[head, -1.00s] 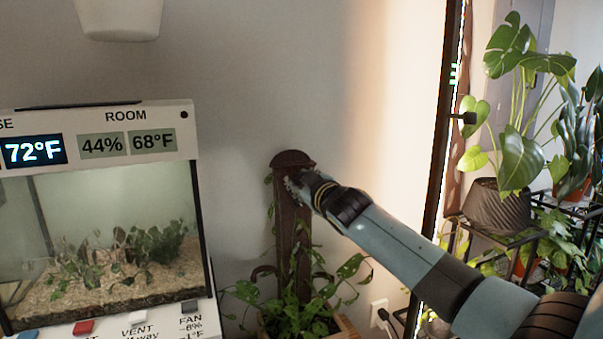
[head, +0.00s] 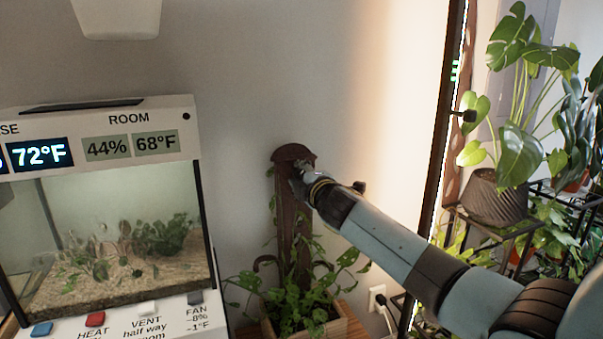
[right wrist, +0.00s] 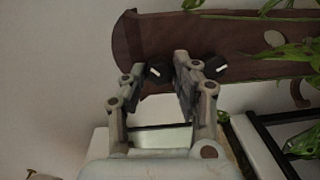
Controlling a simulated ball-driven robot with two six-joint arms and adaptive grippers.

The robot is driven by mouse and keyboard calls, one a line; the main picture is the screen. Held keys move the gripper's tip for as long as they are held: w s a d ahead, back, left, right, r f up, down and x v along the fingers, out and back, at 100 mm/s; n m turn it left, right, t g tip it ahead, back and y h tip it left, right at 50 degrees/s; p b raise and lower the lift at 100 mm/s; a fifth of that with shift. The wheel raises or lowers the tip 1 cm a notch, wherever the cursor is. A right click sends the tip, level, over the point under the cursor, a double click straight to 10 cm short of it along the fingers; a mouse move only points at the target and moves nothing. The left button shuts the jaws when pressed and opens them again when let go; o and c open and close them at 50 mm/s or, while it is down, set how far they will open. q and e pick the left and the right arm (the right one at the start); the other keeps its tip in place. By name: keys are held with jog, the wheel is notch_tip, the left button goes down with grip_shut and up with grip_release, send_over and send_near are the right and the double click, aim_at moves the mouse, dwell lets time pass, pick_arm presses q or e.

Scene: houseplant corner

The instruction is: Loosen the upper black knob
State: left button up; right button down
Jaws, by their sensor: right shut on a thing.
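A dark brown wooden post (head: 291,225) with a rounded top stands against the wall; in the right wrist view the board (right wrist: 140,35) lies sideways, its rounded end at the left. Two black knobs with white marks show there. The upper black knob (right wrist: 157,71) is between the fingers of my right gripper (right wrist: 160,74). The lower knob (right wrist: 216,67) is just outside the right-hand finger. My right gripper (head: 300,178) is shut on the upper knob, near the top of the post. In the head view the gripper hides the knobs. My left gripper is in neither view.
A glass terrarium (head: 110,235) with a display and colored switches stands at left. A leafy plant in a wooden planter (head: 325,325) surrounds the post's foot. A dark upright frame (head: 441,140) and a plant rack (head: 480,225) stand at right.

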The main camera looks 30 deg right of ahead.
jog(key=n, duration=0.4)
jog(key=shift+a+f+h, duration=0.1)
jog(key=shift+f+h, duration=0.05)
jog(key=shift+h, duration=0.15)
jog(key=shift+f+n+p, duration=0.15)
jog(key=shift+n+p, duration=0.15)
jog(key=shift+n, duration=2.1)
jog(key=shift+s, duration=0.1)
jog(key=c, duration=1)
grip_release()
jog(key=v, duration=1.2)
